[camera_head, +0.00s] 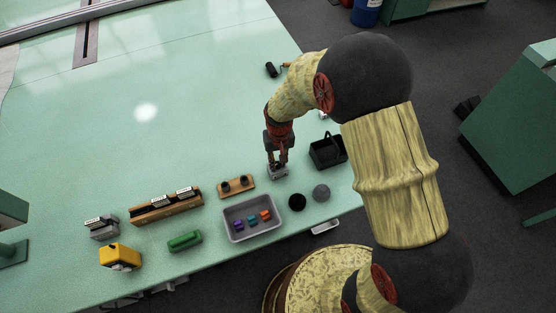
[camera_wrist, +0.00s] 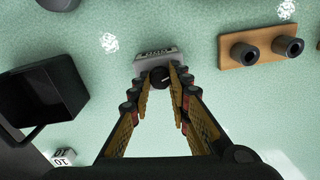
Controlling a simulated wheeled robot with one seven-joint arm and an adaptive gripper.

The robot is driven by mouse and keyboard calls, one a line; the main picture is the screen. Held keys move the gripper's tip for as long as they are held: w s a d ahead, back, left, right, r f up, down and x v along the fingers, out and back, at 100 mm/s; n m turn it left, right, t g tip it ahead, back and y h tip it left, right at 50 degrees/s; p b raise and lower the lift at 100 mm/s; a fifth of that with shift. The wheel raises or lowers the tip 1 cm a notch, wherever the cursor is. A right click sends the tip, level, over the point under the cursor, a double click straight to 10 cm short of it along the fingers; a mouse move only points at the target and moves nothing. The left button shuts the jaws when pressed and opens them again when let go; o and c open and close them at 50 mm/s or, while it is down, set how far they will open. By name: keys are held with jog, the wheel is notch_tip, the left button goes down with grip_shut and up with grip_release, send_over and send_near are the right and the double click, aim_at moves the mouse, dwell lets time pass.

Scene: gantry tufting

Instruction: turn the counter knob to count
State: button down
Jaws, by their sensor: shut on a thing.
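The counter is a small grey box with a row of digits on one face; it sits on the pale green table in the wrist view (camera_wrist: 150,58) and the head view (camera_head: 279,174). The digits are too small to read. Its round dark knob (camera_wrist: 160,78) shows between my fingertips in the wrist view. My gripper (camera_head: 277,163) comes down over the counter, with one finger on each side of the knob, and is shut on it. In the head view the fingers hide the knob.
A black basket with a handle (camera_head: 315,153) stands close to the counter's right in the head view. A wooden stand with two dark pegs (camera_head: 237,186) is to its left. A grey tray (camera_head: 231,236) with coloured blocks and two round discs (camera_head: 297,202) lie nearer the front edge.

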aim_at(278, 162)
jog(key=n+p, duration=0.1)
jog(key=n, duration=0.6)
jog(key=shift+w, duration=0.1)
jog(key=n, duration=0.4)
jog(key=shift+a, duration=0.1)
jog(key=shift+n+p, duration=0.35)
jog(key=shift+n, duration=1.25)
jog(key=c, duration=1.7)
grip_release()
jog(key=shift+o, duration=0.2)
notch_tip(278, 162, up, 12)
